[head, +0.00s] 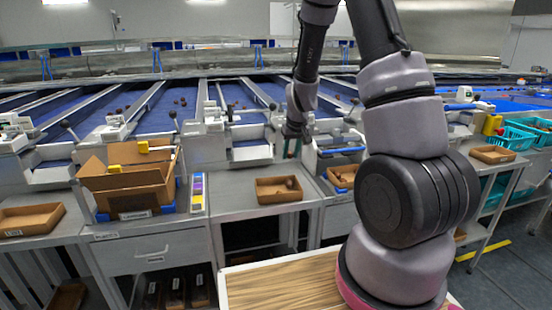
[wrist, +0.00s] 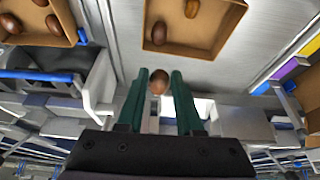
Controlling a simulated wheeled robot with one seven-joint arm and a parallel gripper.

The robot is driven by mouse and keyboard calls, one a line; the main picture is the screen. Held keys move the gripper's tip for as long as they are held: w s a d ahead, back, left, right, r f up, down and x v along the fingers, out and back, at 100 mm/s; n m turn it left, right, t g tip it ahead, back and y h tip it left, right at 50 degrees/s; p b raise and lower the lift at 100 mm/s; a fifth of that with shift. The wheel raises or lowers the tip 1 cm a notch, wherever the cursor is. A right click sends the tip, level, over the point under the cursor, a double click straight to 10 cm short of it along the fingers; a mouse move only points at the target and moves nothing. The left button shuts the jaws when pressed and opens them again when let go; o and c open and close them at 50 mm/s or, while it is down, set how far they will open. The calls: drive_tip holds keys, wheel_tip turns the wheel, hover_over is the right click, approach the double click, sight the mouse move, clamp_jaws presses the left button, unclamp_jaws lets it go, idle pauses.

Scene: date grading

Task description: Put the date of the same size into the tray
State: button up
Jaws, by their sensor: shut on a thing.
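My gripper (head: 292,152) is shut on a brown date (wrist: 158,82), held between the tips of its green fingers (wrist: 157,85). In the head view the gripper hangs behind the brown tray (head: 275,199) on the middle bench, near its right end, and the held date is hard to make out. In the wrist view this tray (wrist: 194,51) lies beyond the fingertips with a few dates inside, one (wrist: 159,33) near its corner. A second brown tray (head: 338,188) stands to the right, partly hidden by my arm; the wrist view shows several dates in it.
A colour strip (head: 198,193) and an open cardboard box (head: 128,185) are left of the middle tray. Another brown tray (head: 32,220) is at far left. Metal chutes and sorting lanes stand behind the bench. Bare bench surface lies left of the middle tray.

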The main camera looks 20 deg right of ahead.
drive_tip(key=s+d+f, duration=0.1)
drive_tip(key=s+d, duration=0.1)
drive_tip(key=d, duration=1.1)
drive_tip(key=s+d+f, duration=0.2)
drive_tip(key=d, duration=1.2)
drive_tip(key=shift+d, duration=0.3)
drive_tip(key=shift+w, duration=0.15)
drive_tip(key=shift+w, duration=0.25)
drive_tip(key=shift+f, duration=0.15)
drive_tip(key=shift+f, duration=1.5)
drive_tip(key=shift+f, duration=1.35)
